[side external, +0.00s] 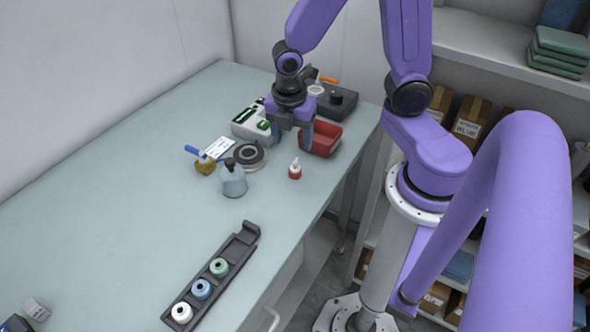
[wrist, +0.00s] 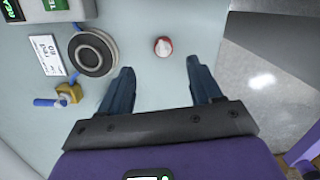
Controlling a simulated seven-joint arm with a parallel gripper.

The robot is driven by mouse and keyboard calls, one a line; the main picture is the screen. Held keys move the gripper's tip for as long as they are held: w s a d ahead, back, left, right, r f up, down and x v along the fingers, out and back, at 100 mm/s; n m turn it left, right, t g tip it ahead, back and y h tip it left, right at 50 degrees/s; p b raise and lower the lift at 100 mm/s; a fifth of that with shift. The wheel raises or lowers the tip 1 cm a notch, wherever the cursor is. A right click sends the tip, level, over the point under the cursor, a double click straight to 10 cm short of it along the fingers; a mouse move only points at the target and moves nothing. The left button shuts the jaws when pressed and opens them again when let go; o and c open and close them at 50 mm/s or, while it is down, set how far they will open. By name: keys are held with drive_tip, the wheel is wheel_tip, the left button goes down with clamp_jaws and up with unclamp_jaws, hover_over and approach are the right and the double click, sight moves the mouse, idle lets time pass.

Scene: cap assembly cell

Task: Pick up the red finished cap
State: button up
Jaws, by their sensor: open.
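The red finished cap (side external: 295,172), red at the base with a white pointed top, stands alone on the table near its right edge. In the wrist view the cap (wrist: 163,47) lies just beyond the fingertips, roughly in line with the gap between them. My gripper (side external: 291,138) is open and empty, pointing down above the table, behind the cap in the side view. Both fingers (wrist: 160,70) are spread apart in the wrist view and do not touch the cap.
A red bin (side external: 334,146) stands behind the cap. A dark rack (side external: 240,243) holding white, blue and green pieces lies toward the front.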

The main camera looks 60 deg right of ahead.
sight(295, 162)
drive_tip(key=shift+d+f, duration=0.15)
drive_tip(key=shift+f, duration=0.75)
drive_tip(key=shift+d+f, duration=0.1)
drive_tip(key=shift+f, duration=0.8)
drive_tip(key=shift+s+f, duration=0.2)
drive_tip(key=shift+f, duration=2.4)
drive_tip(key=c, duration=0.8)
